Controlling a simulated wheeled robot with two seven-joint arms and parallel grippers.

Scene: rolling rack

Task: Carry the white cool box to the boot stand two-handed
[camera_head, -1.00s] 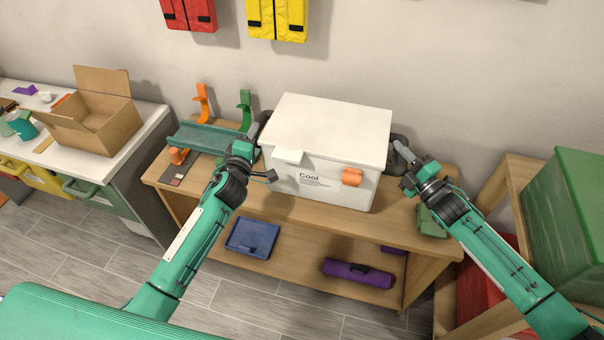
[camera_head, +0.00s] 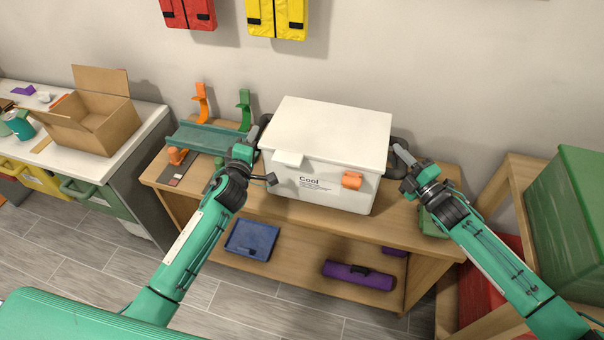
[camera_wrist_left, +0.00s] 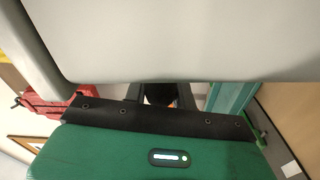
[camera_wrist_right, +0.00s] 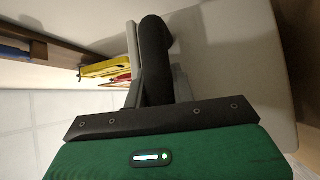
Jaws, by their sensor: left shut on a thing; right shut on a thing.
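The white cool box (camera_head: 326,133) is upright at the wooden bench (camera_head: 290,228), with its lid closed, an orange latch and the word "Cool" on its front. I cannot tell whether its base touches the bench top. My left gripper (camera_head: 256,134) is shut on the box's dark left handle, and my right gripper (camera_head: 402,153) is shut on the right handle. The box wall (camera_wrist_left: 170,40) fills the top of the left wrist view. The right wrist view shows a black handle (camera_wrist_right: 155,60) beside the box. I cannot tell which furniture is the boot stand.
A teal tray (camera_head: 203,138) and orange and green hooks stand left of the box. A blue bin (camera_head: 252,239) and a purple roll (camera_head: 358,275) lie on the lower shelf. A green crate (camera_head: 570,215) sits on a wooden rack at right. An open carton (camera_head: 95,125) is at left.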

